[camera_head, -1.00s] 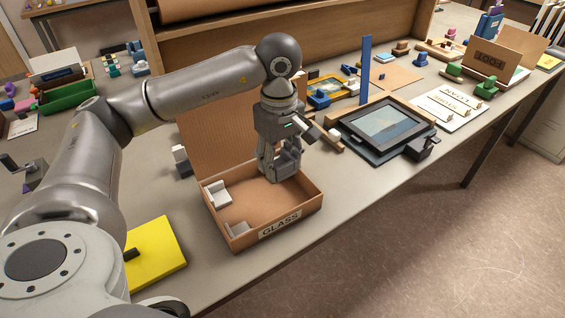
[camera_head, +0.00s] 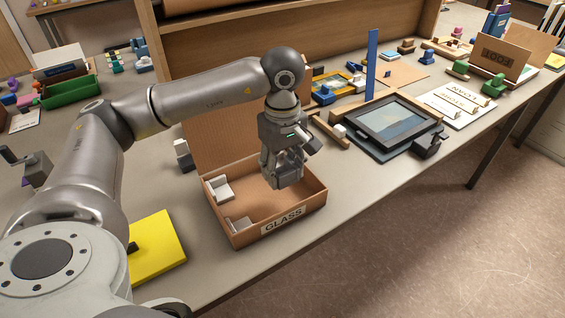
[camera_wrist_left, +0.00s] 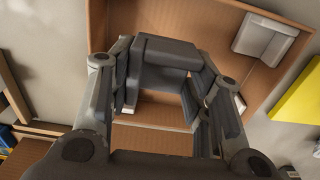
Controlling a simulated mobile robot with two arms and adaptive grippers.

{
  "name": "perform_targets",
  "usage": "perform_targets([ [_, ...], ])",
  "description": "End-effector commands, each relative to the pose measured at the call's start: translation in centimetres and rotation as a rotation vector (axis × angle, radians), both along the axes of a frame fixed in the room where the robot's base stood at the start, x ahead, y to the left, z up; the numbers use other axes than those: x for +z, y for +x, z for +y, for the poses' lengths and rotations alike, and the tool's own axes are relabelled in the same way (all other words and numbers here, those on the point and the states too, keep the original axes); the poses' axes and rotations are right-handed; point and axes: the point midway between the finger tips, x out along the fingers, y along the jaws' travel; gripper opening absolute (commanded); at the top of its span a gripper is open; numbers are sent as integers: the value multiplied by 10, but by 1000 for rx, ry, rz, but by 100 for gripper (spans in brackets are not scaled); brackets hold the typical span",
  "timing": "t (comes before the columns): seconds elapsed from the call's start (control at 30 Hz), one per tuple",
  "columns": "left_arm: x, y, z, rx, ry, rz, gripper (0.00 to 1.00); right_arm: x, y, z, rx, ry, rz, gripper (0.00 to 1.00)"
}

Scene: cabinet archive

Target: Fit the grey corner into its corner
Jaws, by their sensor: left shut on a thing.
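The grey corner (camera_head: 290,178) is a dark grey angled piece, held between the fingers of my left gripper (camera_head: 283,165). The corner also shows between the fingers in the left wrist view (camera_wrist_left: 165,62). The gripper points down into the right part of an open cardboard box (camera_head: 238,239) labelled GLASS. The corner is near the box's front right wall; I cannot tell whether it touches the wall or floor. Two pale corner pieces sit in the box's left corners, one at the back (camera_head: 220,188) and one at the front (camera_head: 238,223). My right gripper is not in view.
The box's lid (camera_head: 222,130) stands open behind it. A yellow pad (camera_head: 158,245) lies to the left, near the table's front edge. A dark picture frame (camera_head: 390,128) and wooden strips lie to the right.

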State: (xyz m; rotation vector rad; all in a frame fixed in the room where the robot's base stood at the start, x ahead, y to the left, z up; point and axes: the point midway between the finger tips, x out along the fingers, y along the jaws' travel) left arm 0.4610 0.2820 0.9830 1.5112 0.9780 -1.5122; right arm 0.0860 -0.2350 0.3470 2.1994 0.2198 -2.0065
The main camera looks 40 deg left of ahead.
Motion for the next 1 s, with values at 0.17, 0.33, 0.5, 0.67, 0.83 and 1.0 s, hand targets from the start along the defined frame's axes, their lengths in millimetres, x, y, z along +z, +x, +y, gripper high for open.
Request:
perform_targets([
  [0.17,-24,0,0,0,1,1,23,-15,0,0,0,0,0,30],
  [0.33,-41,0,1,1,1,1,23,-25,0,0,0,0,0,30],
  [0.5,-53,0,0,1,0,0,23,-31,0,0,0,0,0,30],
  [0.67,-58,0,0,1,1,0,23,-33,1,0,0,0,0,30],
  [0.83,-58,0,0,1,1,0,23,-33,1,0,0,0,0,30],
  [1.0,-58,0,0,1,1,0,48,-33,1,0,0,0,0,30],
])
